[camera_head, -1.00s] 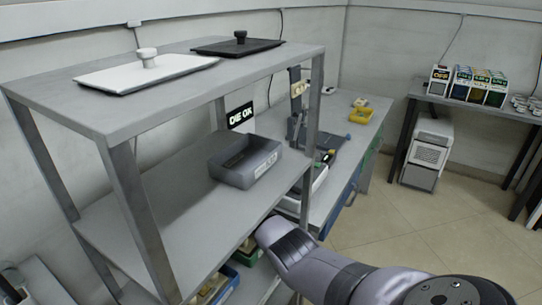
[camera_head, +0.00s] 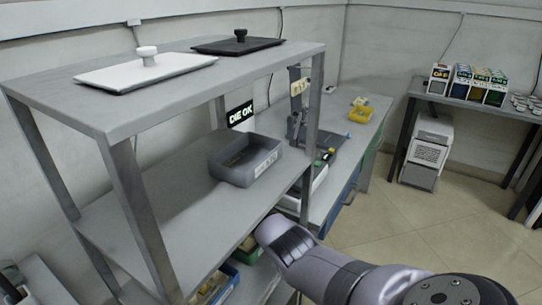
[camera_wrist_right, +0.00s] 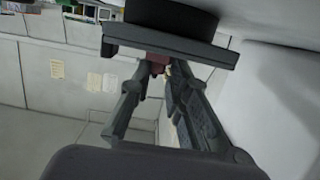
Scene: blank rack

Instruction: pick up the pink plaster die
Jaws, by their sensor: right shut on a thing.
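My right gripper (camera_wrist_right: 160,72) shows in the right wrist view, its two dark fingers closing together at the tips. A small dull pink piece, the pink plaster die (camera_wrist_right: 157,62), shows between the fingertips; most of it is hidden by the fingers and by a dark flat edge just beyond. In the head view my right arm reaches in from the lower right to the rack's (camera_head: 160,185) front side, and its fingers are hidden there. I cannot see the die in the head view. My left gripper is in neither view.
A grey bin (camera_head: 232,172) stands on the middle shelf by a "DIE OK" sign (camera_head: 240,114). A white lidded plate (camera_head: 125,77) and a black one (camera_head: 225,47) lie on top. Bins sit lower, close to my arm.

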